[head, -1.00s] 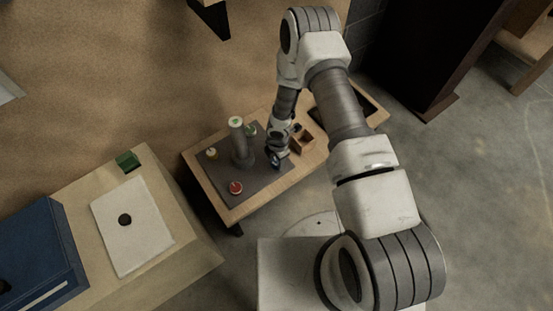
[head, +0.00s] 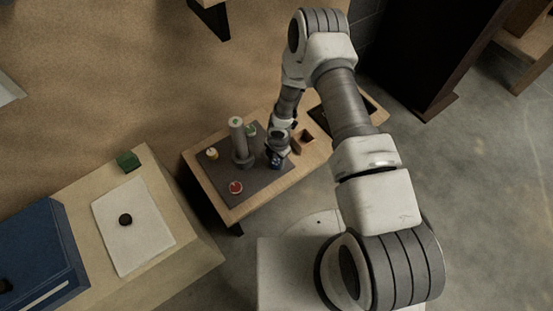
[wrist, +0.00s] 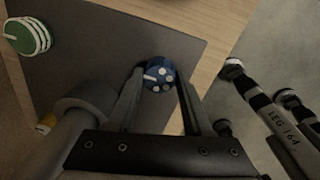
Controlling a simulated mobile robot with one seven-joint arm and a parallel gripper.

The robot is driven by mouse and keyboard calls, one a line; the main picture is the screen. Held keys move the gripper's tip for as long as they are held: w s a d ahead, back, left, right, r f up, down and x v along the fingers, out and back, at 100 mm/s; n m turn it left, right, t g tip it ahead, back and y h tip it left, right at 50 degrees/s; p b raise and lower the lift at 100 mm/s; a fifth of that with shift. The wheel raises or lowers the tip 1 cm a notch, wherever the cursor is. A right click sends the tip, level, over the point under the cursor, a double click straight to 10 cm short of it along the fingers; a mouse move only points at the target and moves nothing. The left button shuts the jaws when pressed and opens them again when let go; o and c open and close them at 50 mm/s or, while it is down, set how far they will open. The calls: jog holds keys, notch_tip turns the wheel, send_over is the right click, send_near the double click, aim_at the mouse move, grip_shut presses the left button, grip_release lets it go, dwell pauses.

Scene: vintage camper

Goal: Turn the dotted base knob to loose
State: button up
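The dotted base knob is a round blue knob (wrist: 158,73) with white dots and a white pointer line. In the wrist view its pointer line points left. It is on the dark grey panel (wrist: 85,55), near the panel's edge. My gripper (wrist: 160,78) has one finger on each side of the knob, with the fingertips very close to its sides. I cannot tell whether they press on it. In the head view my gripper (head: 276,159) is over the right part of the panel and mostly hides the knob.
A grey post (head: 239,142) with a wide base stands on the panel. Red (head: 235,188), yellow (head: 211,153) and green (head: 251,131) knobs surround it. A small wooden box (head: 303,141) lies to the right. A counter with a white plate (head: 133,228) stands at left.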

aim_at(278, 163)
jog(key=o, duration=0.4)
jog(key=r+p, duration=0.2)
jog(key=r, duration=0.3)
jog(key=r+p, duration=0.2)
jog(key=r, duration=0.4)
jog(key=r+p, duration=0.2)
jog(key=r, duration=0.4)
jog(key=shift+s+d+r+p, duration=0.2)
jog(key=shift+s+d+p, duration=0.1)
jog(key=shift+d, duration=0.05)
